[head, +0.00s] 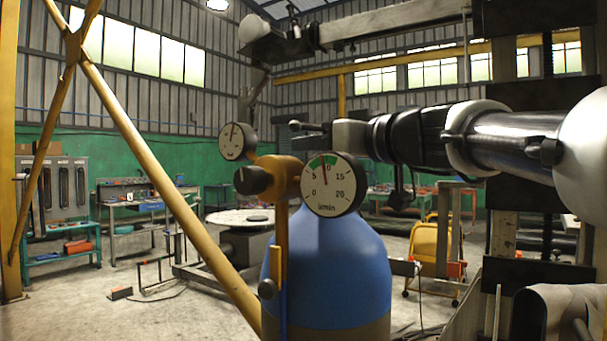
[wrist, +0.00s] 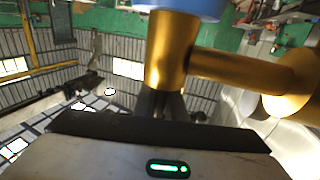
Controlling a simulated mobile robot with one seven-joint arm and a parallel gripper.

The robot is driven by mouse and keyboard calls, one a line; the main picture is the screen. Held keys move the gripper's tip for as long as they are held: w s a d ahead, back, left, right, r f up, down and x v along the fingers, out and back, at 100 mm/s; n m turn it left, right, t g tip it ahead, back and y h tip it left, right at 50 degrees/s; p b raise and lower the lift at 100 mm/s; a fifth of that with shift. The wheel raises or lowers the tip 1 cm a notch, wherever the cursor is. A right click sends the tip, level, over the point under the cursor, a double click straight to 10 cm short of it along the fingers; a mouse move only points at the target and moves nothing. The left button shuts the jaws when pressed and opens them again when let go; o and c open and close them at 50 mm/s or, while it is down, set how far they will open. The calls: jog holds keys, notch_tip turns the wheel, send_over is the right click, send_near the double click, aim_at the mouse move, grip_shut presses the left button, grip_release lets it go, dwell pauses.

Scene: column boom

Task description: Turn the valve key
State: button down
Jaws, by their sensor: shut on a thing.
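The blue gas cylinder (head: 335,260) stands upright in the head view, with a brass valve (head: 287,170) on its top. The valve also shows in the wrist view (wrist: 170,55), with a brass arm reaching to the right. My gripper (head: 308,127) comes in from the right, just above the valve. In the wrist view its dark fingers (wrist: 162,103) are close together at the end of the valve body. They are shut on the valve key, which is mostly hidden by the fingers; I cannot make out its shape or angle.
A flow gauge (head: 333,185) sits in front of the valve, below my gripper. A second gauge (head: 237,141) is at its left. A yellow diagonal brace (head: 150,155) crosses the left side. A round table (head: 240,217) and workbenches stand behind.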

jog(key=shift+w+d+m+t+h+b, duration=0.15)
jog(key=shift+d+m+t+h+b, duration=0.1)
jog(key=shift+m+t+h, duration=0.7)
jog(key=shift+w+d+m+t+h+b, duration=0.1)
jog(key=shift+d+m+t+h, duration=0.2)
jog(key=shift+m+h, duration=0.65)
jog(key=shift+h, duration=0.4)
jog(key=c, duration=1.8)
grip_release()
